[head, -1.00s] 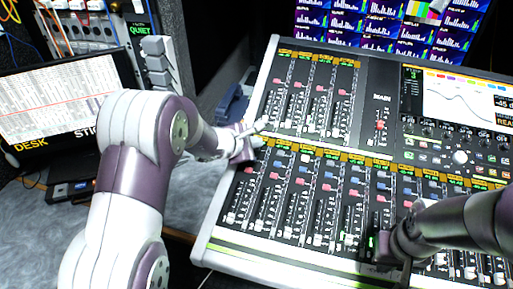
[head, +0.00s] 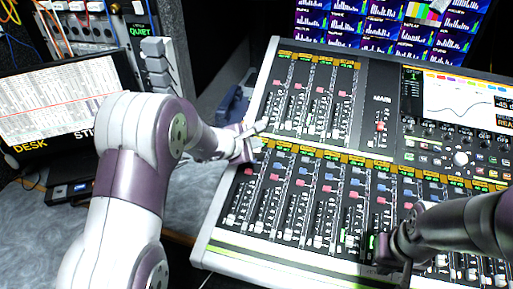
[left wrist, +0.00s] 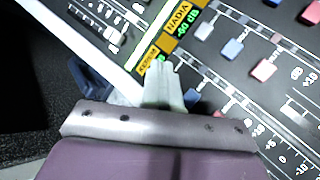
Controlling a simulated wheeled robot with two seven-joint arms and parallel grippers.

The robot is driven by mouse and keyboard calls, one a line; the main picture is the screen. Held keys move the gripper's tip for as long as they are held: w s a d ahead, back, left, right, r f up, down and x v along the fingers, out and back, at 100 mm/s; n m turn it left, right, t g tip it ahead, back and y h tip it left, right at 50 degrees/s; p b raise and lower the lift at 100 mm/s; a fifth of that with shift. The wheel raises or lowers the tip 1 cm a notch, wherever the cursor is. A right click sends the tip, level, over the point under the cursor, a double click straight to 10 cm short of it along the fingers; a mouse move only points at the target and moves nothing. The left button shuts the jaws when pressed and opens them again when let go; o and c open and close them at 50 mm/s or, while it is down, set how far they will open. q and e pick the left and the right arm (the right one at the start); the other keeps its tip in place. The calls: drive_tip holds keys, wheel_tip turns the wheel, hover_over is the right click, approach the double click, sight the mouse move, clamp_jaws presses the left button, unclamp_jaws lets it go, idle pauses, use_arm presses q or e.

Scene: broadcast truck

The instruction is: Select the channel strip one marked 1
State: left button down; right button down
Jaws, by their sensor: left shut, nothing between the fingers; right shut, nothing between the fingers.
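The mixing desk (head: 385,120) fills the right half of the head view, with an upper and a lower bank of strips. My left gripper (head: 258,132) is shut and empty at the top of the leftmost lower strip (head: 238,195), partly hiding it. In the left wrist view, the shut fingertips (left wrist: 165,72) lie over the end of a yellow label (left wrist: 148,58), beside the label reading NADIA (left wrist: 180,20). I cannot tell whether they touch the desk. My right gripper (head: 384,250) is shut and empty over the lower faders. The strip numbers are too small to read.
The desk's screen (head: 468,98) shows a curve, with a green 1 at its left. A monitor (head: 60,100) stands at the left above a grey worktop. Meter screens (head: 385,30) hang behind the desk. A blue object (head: 232,105) sits left of the desk.

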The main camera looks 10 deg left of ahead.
use_arm(q)
drive_tip(key=shift+s+r, duration=0.1)
drive_tip(key=shift+r, duration=0.4)
use_arm(e)
drive_tip(key=shift+r, duration=0.25)
use_arm(q)
drive_tip(key=shift+r, duration=0.1)
